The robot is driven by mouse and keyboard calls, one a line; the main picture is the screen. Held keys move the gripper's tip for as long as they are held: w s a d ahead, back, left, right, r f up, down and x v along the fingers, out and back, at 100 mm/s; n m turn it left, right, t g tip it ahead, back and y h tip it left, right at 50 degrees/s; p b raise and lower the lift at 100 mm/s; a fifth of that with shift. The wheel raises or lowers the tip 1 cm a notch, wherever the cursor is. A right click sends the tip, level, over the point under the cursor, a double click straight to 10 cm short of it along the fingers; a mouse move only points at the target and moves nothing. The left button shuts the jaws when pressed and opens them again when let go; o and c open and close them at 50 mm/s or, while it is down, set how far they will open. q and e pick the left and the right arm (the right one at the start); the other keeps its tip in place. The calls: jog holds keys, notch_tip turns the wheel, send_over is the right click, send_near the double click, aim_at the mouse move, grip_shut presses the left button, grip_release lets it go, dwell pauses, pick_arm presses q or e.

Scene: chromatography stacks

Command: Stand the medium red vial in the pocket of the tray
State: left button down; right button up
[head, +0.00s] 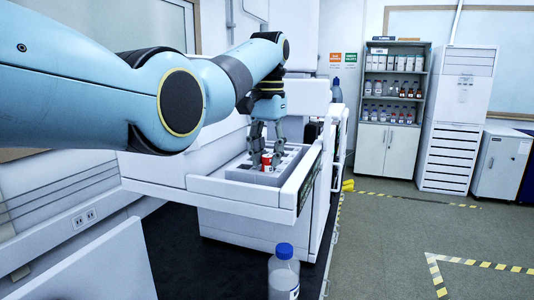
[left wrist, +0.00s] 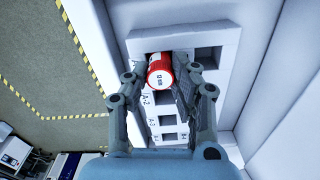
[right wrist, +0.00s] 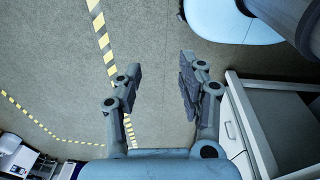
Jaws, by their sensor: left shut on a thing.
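The red vial (head: 267,162) with a white band is at the tray (head: 250,177) in the head view. My left gripper (head: 266,146) comes down on it from above. In the left wrist view the vial (left wrist: 160,78) shows its pale lettered top between the two fingers of my left gripper (left wrist: 158,88), which is shut on it. It lies over the upper left pocket of the white tray (left wrist: 208,38); its lower end is hidden, so I cannot tell how deep it sits. My right gripper (right wrist: 160,78) is open and empty above the floor.
Other square pockets, labelled A-2 and A-3, look empty in the left wrist view. The tray sits in a white drawer (head: 290,196) with raised walls. A blue-capped bottle (head: 284,272) stands in front. Open floor with striped tape lies to the right.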

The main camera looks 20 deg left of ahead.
aim_at(268, 156)
pick_arm(q)
jog(key=c, duration=1.5)
grip_release()
jog(key=shift+f, duration=0.15)
jog(key=o, duration=0.4)
jog(key=shift+w, duration=0.15)
notch_tip(268, 156, up, 12)
jog(key=shift+r, duration=0.2)
pick_arm(e)
jog(key=shift+s+d, duration=0.2)
jog(key=shift+d, duration=0.35)
jog(key=shift+w, duration=0.1)
